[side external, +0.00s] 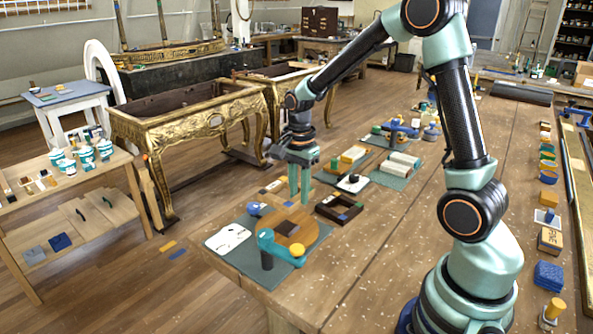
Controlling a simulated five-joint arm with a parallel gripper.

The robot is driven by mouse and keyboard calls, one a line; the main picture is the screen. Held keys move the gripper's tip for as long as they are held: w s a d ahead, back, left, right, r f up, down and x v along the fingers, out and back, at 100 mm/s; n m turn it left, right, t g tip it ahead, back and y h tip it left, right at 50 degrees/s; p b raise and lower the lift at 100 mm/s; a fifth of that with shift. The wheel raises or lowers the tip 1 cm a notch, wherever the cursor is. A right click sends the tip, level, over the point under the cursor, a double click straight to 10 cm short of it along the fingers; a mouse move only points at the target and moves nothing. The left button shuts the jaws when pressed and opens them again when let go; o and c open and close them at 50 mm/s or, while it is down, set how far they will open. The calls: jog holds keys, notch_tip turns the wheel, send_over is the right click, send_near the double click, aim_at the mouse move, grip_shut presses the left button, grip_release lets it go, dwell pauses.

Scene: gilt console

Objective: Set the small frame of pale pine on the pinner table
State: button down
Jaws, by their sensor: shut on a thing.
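My gripper (299,198) points straight down near the front left of the big wooden bench, its two green fingers close together. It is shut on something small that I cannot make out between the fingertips. What looks like the pinner table, a round brown wooden disc (302,222) with a dark square on it, lies just in front of the gripper on a grey-green mat. A teal arm with a yellow knob (297,250) stands at its near side. Small pale wood pieces (274,186) show left of the fingers; I cannot tell whether one is the pale pine frame.
A white sheet (228,239) lies at the bench's left corner. Mats with blocks and tools (391,173) are behind. The bench's middle (385,240) is clear. A gilt console (190,125) stands beyond the bench edge.

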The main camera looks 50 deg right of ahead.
aim_at(299, 234)
jog(key=shift+s+a+f, duration=0.4)
jog(key=shift+a+f, duration=0.05)
jog(key=shift+f, duration=3.65)
jog(key=shift+f, duration=0.2)
jog(key=c, duration=0.6)
grip_release()
jog(key=shift+c, duration=0.2)
notch_tip(299, 234, up, 12)
jog(key=shift+r, duration=0.1)
